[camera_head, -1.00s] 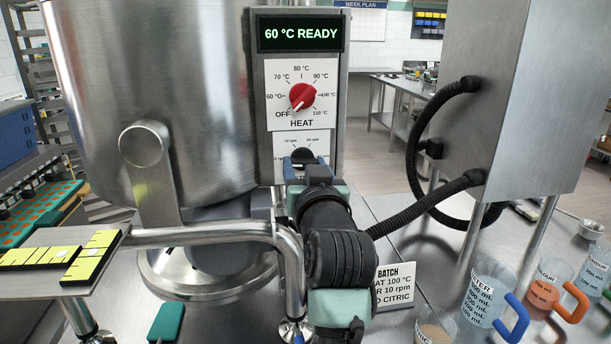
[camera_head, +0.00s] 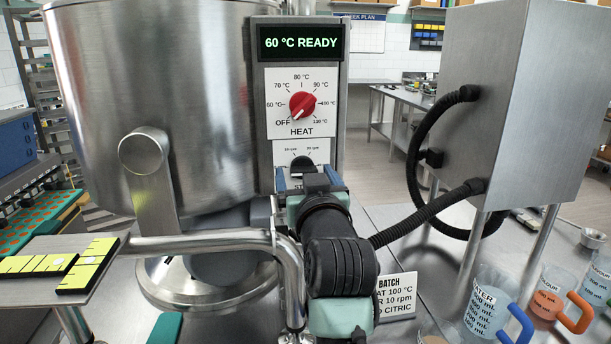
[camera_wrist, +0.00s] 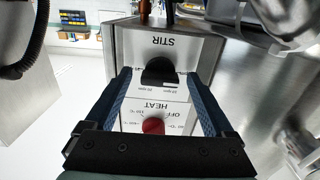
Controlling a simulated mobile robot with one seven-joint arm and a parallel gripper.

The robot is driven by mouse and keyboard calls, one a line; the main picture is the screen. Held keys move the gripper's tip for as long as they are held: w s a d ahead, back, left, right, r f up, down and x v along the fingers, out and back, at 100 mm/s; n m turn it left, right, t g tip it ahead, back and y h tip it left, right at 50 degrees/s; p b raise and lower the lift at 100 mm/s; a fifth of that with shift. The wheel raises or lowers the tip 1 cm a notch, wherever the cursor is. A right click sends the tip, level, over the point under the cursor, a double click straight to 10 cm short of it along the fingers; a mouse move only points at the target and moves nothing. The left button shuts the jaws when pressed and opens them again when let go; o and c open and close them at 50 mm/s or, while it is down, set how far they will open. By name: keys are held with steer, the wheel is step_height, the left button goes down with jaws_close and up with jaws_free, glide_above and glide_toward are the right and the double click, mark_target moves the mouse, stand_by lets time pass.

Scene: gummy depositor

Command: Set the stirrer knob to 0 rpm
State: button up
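The black stirrer knob (camera_head: 302,163) is on the lower part of the control panel, under the HEAT dial. Its lower part is hidden behind my gripper (camera_head: 308,178) in the head view. In the wrist view, where the panel appears upside down, the knob (camera_wrist: 160,72) lies between the two blue fingers of my gripper (camera_wrist: 158,76). The fingers are open, with a gap on both sides of the knob. The 10 rpm and 20 rpm marks show, but I cannot tell where the knob points.
The red HEAT knob (camera_head: 302,104) is just above the stirrer knob and points toward OFF. The display (camera_head: 301,43) reads 60 °C READY. A steel kettle (camera_head: 160,100) stands left, a steel box (camera_head: 510,100) with black hoses right. A bent steel pipe (camera_head: 220,240) runs below.

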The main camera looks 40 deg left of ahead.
steer(key=b+v, duration=0.2)
steer(key=v, duration=1.1)
stand_by(0.4)
